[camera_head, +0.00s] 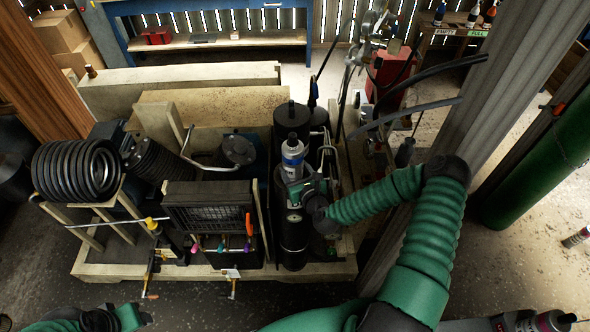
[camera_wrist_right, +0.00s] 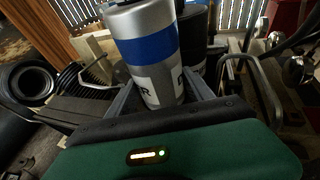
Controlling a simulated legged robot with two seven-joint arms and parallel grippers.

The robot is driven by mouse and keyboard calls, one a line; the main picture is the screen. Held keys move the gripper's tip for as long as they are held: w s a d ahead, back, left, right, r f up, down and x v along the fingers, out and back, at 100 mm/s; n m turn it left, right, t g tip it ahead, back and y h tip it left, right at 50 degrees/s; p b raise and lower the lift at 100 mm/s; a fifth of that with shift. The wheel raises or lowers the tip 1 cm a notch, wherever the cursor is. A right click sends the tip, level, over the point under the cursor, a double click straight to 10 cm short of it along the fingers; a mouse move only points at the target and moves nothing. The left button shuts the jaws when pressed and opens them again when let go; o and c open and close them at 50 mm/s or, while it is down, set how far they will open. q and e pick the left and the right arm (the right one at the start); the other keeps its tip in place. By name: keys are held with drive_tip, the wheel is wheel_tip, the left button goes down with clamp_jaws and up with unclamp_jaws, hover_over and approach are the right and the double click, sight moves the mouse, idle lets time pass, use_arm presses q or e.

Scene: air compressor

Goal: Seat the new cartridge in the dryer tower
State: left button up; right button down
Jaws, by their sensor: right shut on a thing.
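The cartridge (camera_head: 293,152), a silver cylinder with a blue band and black top, stands upright in my right gripper (camera_head: 297,183). The gripper is shut around its lower part; the right wrist view also shows the cartridge (camera_wrist_right: 147,50) between the fingers. A black dryer tower (camera_head: 293,238) stands directly below it in the head view. Another black cylinder (camera_head: 291,116) stands just behind. Part of my left gripper (camera_head: 132,318) shows at the bottom left edge; its fingers are not clear.
A dark finned cooler (camera_head: 205,212) with coloured fittings stands left of the tower, and a black coil (camera_head: 77,171) farther left. A bent metal pipe (camera_wrist_right: 258,85) rises close right of the gripper. A wooden post (camera_head: 480,130) stands right. Another cartridge (camera_head: 577,237) lies on the floor.

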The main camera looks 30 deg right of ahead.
drive_tip(key=shift+f+b, duration=0.75)
drive_tip(key=shift+f, duration=0.1)
drive_tip(key=shift+c, duration=1.5)
unclamp_jaws()
drive_tip(key=shift+s, duration=0.1)
drive_tip(key=shift+s+f, duration=0.15)
drive_tip(key=shift+s+a, duration=0.15)
drive_tip(key=shift+s, duration=0.05)
drive_tip(key=p+v, duration=0.5)
drive_tip(key=v, duration=1.1)
drive_tip(key=shift+d+r, duration=0.25)
drive_tip(key=shift+d, duration=0.1)
drive_tip(key=shift+a, duration=0.15)
